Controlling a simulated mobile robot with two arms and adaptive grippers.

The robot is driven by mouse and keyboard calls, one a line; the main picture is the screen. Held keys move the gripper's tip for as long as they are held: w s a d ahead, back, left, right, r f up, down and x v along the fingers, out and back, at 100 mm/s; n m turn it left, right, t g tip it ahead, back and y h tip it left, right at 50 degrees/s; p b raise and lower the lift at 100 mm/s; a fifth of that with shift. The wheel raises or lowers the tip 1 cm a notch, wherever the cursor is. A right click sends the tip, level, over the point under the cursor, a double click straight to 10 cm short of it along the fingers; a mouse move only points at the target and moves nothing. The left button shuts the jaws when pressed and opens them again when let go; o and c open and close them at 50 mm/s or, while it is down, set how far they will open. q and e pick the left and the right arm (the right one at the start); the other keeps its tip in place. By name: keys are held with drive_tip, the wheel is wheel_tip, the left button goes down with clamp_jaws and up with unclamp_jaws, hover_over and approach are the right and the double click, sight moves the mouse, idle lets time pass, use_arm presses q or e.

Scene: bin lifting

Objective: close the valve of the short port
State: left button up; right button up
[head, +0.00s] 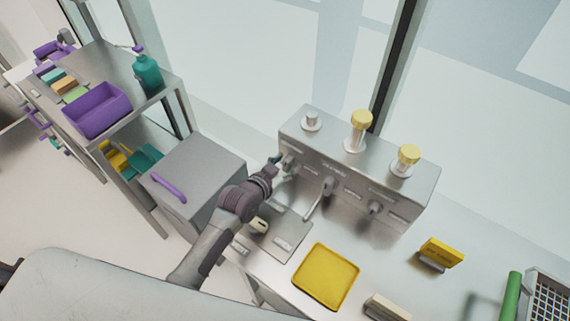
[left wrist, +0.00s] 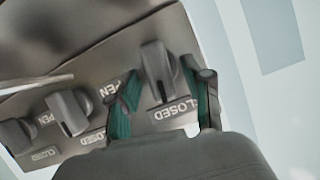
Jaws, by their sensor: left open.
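A metal valve box (head: 345,165) stands on the bench with three ports on top. The left port (head: 311,121) is the lowest and has no yellow cap. My left gripper (head: 281,163) is at the leftmost front valve, below that port. In the left wrist view that valve's grey handle (left wrist: 158,66) shows between the open teal fingers (left wrist: 164,105), with no clear grip on it. Its OPEN and CLOSED labels show beside it; its exact setting is hard to tell. The middle valve (head: 329,186) and right valve (head: 375,207) are apart from the gripper. My right gripper is not in view.
The middle port (head: 358,130) and right port (head: 405,161) have yellow caps. A yellow tray (head: 326,276), a yellow sign (head: 441,253) and a green cylinder (head: 511,297) are on the bench. A grey box with a purple handle (head: 168,187) stands left of my arm.

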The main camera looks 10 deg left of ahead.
use_arm(q)
clamp_jaws()
drive_tip(key=shift+a+n+h, duration=0.15)
drive_tip(key=shift+n+h, duration=0.25)
drive_tip(key=shift+n, duration=0.2)
unclamp_jaws()
